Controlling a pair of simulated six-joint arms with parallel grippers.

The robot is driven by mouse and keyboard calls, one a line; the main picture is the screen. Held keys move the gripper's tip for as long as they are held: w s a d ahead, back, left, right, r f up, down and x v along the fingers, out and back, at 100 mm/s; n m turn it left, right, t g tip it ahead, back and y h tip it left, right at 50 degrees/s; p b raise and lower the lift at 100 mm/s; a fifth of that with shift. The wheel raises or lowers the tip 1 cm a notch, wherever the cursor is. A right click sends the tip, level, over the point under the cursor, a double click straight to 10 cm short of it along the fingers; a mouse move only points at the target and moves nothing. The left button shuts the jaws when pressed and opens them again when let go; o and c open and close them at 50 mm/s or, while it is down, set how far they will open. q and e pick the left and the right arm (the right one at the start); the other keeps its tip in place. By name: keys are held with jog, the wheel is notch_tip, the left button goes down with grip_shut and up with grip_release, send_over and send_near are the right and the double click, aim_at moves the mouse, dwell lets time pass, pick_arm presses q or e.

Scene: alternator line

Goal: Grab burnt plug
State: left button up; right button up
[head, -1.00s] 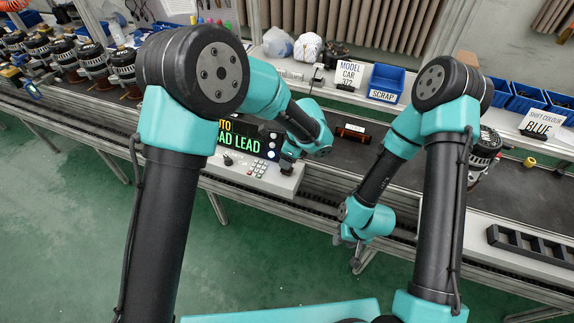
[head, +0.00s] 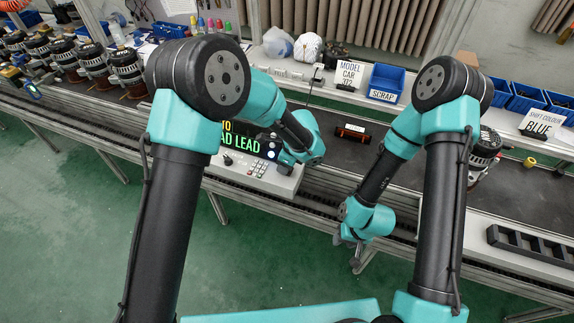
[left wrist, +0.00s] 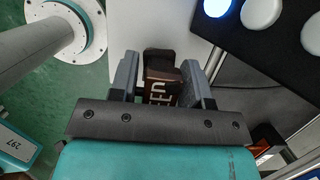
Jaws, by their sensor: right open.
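A dark brown, blackened plug (left wrist: 163,84) with pale lettering shows in the left wrist view, between the two grey fingers of my left gripper (left wrist: 160,66). Both fingers are very close to its sides; I cannot tell whether they press on it. In the head view my left gripper (head: 288,163) is low at the white control panel (head: 262,182), and its wrist hides the plug. My right gripper (head: 356,262) hangs at the front edge of the line, apart from everything, open; its fingers are small and partly hidden.
The panel carries a keypad and a lit display (head: 240,143) reading "LEAD". A dark part with orange-red ends (head: 352,132) lies on the belt behind. A blue SCRAP bin (head: 386,82) stands at the back. Alternators (head: 92,62) line the left. A black rack (head: 530,245) lies right.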

pick_arm(q)
jog(key=c, duration=0.7)
jog(key=shift+r, duration=0.55)
notch_tip(320, 180, up, 3)
jog(key=shift+f, duration=0.15)
jog(key=s, duration=0.5)
jog(key=s+a, duration=0.1)
jog(key=s, duration=0.4)
jog(key=s+r, duration=0.1)
jog(key=s, duration=0.5)
jog(key=shift+a+r, duration=0.1)
jog(key=shift+a, duration=0.15)
